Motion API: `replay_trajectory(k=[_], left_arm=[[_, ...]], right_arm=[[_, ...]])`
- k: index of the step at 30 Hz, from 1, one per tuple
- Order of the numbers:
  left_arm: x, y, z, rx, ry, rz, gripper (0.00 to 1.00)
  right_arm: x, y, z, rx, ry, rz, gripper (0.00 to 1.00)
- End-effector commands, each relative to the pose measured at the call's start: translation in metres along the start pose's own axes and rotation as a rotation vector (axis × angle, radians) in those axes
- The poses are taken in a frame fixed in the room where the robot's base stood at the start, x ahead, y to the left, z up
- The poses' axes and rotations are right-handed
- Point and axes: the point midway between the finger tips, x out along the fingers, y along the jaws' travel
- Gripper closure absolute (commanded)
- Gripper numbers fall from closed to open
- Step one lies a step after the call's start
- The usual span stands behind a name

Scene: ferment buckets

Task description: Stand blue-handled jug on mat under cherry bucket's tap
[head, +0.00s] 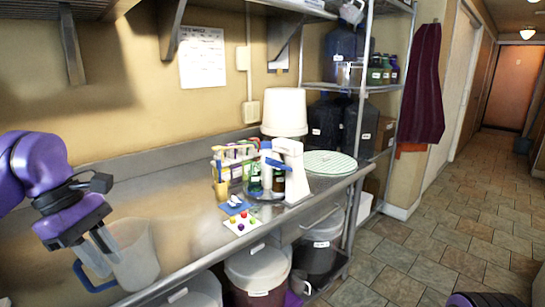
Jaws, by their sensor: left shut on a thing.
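A translucent jug (137,262) with a blue handle (88,278) is at the lower left, over the steel counter. My left gripper (98,243) is shut on the jug near its rim, on the handle side. The jug looks roughly upright; I cannot tell whether its base touches the counter. A white bucket (284,112) stands at the back of the counter; no label or tap on it can be made out. A round green-striped mat (332,163) lies at the counter's right end. My right gripper is not in view.
A white device with a blue part (292,172) stands before the white bucket, with bottles and a rack of tubes (232,160) beside it. A card with coloured dots (242,222) lies in front. Buckets (258,278) sit below. The counter (185,235) right of the jug is clear.

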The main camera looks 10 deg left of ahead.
Motion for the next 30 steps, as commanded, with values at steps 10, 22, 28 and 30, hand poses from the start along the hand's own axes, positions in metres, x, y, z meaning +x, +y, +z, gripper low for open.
replay_trajectory(k=[10,22,28,30], left_arm=[[0.103,0.055,0.033,0.851,-0.042,-0.367,1.00],[0.205,0.056,0.053,1.082,-0.058,-0.448,1.00],[0.206,0.056,0.052,1.081,-0.058,-0.446,1.00],[0.206,0.056,0.053,1.082,-0.057,-0.447,1.00]], right_arm=[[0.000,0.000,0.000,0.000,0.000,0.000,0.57],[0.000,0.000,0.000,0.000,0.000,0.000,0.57],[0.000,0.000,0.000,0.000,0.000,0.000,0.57],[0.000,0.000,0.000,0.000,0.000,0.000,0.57]])
